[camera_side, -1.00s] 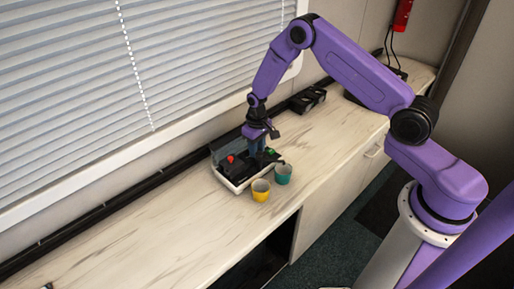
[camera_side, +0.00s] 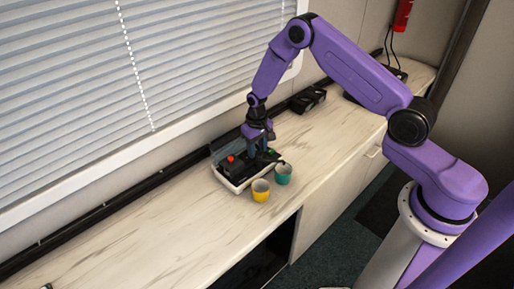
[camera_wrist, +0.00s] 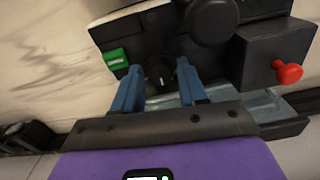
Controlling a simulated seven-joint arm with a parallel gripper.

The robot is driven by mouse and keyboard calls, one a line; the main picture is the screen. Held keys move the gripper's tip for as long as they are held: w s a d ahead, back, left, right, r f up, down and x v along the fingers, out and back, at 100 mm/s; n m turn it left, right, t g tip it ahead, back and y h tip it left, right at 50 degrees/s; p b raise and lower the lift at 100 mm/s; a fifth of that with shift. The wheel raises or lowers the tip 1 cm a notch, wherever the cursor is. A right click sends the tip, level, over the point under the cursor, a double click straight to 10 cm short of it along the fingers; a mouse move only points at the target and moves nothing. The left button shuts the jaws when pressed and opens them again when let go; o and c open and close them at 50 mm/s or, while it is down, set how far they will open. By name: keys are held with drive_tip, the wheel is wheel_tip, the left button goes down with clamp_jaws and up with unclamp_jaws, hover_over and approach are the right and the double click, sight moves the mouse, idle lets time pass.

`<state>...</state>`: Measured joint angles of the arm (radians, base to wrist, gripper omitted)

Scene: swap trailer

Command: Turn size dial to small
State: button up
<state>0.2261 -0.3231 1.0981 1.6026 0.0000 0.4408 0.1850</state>
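The coffee machine (camera_side: 236,182) is a black and white unit on the counter near the window, with a green switch, a red knob and a small black dial. The dial (camera_wrist: 160,71) has a pale pointer mark and shows in the wrist view between my fingers. My gripper (camera_wrist: 159,66) has blue fingers, spread apart, one on each side of the dial. I cannot tell whether they touch it. In the side view my gripper (camera_side: 258,154) points down over the machine and hides the dial. The dial's size labels are not readable.
A yellow cup (camera_side: 261,192) and a teal cup (camera_side: 283,176) stand in front of the machine. The green switch (camera_wrist: 116,59) is left of the dial and the red knob (camera_wrist: 288,72) is to the right.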

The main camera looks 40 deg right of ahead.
sight(257, 150)
wheel_tip(257, 150, up, 18)
drive_tip(key=shift+f, duration=0.25)
idle(0.6)
drive_tip(key=s+a+r+n, duration=0.3)
drive_tip(key=s+a+r, duration=0.1)
drive_tip(key=s, duration=0.4)
drive_tip(key=s+a+r+n, duration=0.3)
drive_tip(key=s+a+r, duration=0.15)
drive_tip(key=s, duration=0.45)
drive_tip(key=s+d+n, duration=0.2)
drive_tip(key=s+n, duration=0.1)
drive_tip(key=s, duration=0.7)
drive_tip(key=s+d+r+n, duration=0.1)
drive_tip(key=s+n, duration=0.3)
drive_tip(key=s, duration=0.6)
drive_tip(key=shift+s+d+r+n, duration=0.15)
drive_tip(key=shift+s+d+n, duration=0.15)
drive_tip(key=shift+d, duration=0.3)
